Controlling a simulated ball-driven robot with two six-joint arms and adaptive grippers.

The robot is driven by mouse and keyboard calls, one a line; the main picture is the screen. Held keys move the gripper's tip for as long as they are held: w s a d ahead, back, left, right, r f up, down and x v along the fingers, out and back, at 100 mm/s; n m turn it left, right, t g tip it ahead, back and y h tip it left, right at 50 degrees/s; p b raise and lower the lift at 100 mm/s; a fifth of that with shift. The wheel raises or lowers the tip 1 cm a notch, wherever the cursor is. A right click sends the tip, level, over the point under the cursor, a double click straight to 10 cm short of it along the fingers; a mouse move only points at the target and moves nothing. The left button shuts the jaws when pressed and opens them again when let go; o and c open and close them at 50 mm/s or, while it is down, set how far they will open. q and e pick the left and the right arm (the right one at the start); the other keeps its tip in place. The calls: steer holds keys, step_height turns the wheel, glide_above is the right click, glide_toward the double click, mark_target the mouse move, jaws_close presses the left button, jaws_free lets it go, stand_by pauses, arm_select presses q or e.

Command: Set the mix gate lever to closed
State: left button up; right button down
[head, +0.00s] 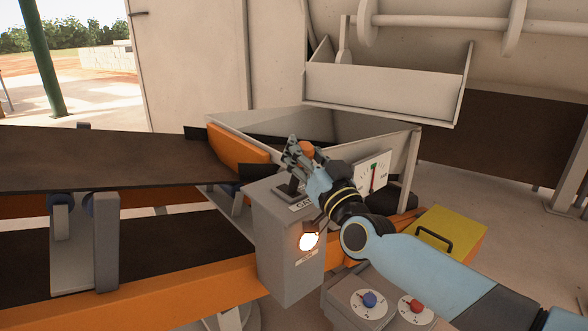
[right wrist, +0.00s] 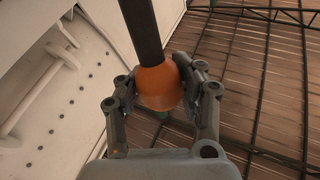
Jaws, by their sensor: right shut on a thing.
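The mix gate lever has an orange ball knob (head: 307,149) and a dark shaft. It stands on a grey control box (head: 287,240) whose top label is partly hidden by my arm. My right gripper (head: 300,155) is at the knob, its fingers on either side of it. In the right wrist view the right gripper (right wrist: 157,88) is shut on the orange knob (right wrist: 158,87), with the dark shaft (right wrist: 141,30) running up out of frame. The lever's exact position is hard to tell. My left gripper is not in view.
A lit lamp (head: 308,241) is on the box front. A metal hopper (head: 340,128) is behind the box, conveyor belts (head: 90,165) run left. A yellow box (head: 452,233) and a knob panel (head: 385,306) lie right.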

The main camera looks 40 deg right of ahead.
steer(key=shift+s+f+t+b, duration=0.5)
steer(key=shift+s+f+b, duration=0.1)
steer(key=shift+b, duration=0.35)
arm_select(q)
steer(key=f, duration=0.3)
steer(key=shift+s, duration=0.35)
arm_select(e)
steer(key=shift+h, duration=0.3)
steer(key=c, duration=1.2)
jaws_free()
steer(key=shift+s, duration=0.1)
steer(key=shift+o, duration=1.3)
steer(key=shift+s+r, duration=0.15)
steer(key=shift+r, duration=0.05)
steer(key=shift+o, duration=0.7)
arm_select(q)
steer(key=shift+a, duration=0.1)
arm_select(e)
steer(key=v, duration=1.1)
steer(key=shift+s, duration=0.4)
